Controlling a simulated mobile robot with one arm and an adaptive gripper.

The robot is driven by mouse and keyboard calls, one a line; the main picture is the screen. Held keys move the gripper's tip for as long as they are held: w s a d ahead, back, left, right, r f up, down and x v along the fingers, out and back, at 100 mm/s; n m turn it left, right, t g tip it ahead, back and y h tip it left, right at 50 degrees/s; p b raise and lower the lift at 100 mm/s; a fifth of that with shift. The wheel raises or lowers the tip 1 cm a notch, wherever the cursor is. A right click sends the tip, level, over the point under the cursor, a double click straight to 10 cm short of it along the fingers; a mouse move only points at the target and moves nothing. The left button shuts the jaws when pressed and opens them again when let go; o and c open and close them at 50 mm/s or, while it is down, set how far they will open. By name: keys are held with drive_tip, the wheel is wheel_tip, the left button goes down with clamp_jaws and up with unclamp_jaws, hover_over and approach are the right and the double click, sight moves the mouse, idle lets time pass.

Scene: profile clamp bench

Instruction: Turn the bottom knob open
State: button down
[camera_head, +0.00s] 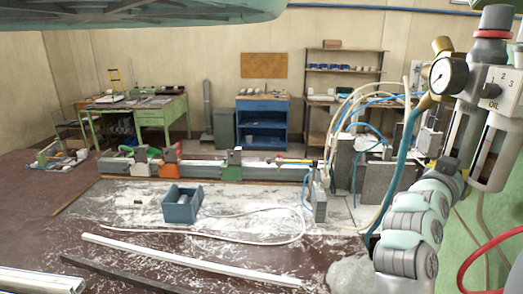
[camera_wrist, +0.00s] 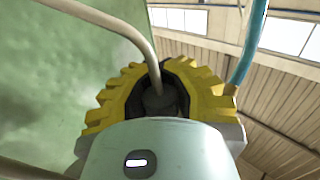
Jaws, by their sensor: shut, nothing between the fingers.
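The knob cannot be made out clearly there.
A blue hose (camera_head: 402,160) hangs left of my arm, and a red hose (camera_head: 474,258) curves at the lower right. A green surface (camera_wrist: 65,80) lies left in the wrist view. The clamp bench (camera_head: 200,170), a blue bin (camera_head: 181,207) and long bars (camera_head: 190,258) lie further left.

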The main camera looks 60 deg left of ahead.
drive_tip(key=m+g+h+b, duration=0.2)
drive_tip(key=m+h+b, duration=0.2)
drive_tip(key=h+b, duration=0.1)
drive_tip(key=d+m+g+h+b, duration=0.1)
drive_tip(key=m+g+h+b, duration=0.2)
drive_tip(key=h+b, duration=0.2)
drive_tip(key=s+m+g+h+b, duration=0.1)
drive_tip(key=m+h+b, duration=0.3)
drive_tip(key=b, duration=0.5)
drive_tip(key=shift+d+r+m+g+h, duration=0.2)
drive_tip(key=shift+m+g+h, duration=0.1)
drive_tip(key=shift+g+h, duration=0.5)
drive_tip(key=shift+m+g+h+p, duration=0.7)
drive_tip(key=shift+m+g+p, duration=0.1)
drive_tip(key=shift+p, duration=0.2)
drive_tip(key=shift+s+f+m+g+h+p, duration=0.15)
drive_tip(key=shift+m+g+h+p, duration=0.2)
drive_tip(key=shift+g, duration=0.25)
drive_tip(key=c, duration=1.7)
unclamp_jaws()
drive_tip(key=o, duration=0.3)
drive_tip(key=shift+a, duration=0.1)
drive_tip(key=o, duration=0.7)
drive_tip(key=shift+d, duration=0.25)
drive_tip(key=shift+c, duration=0.2)
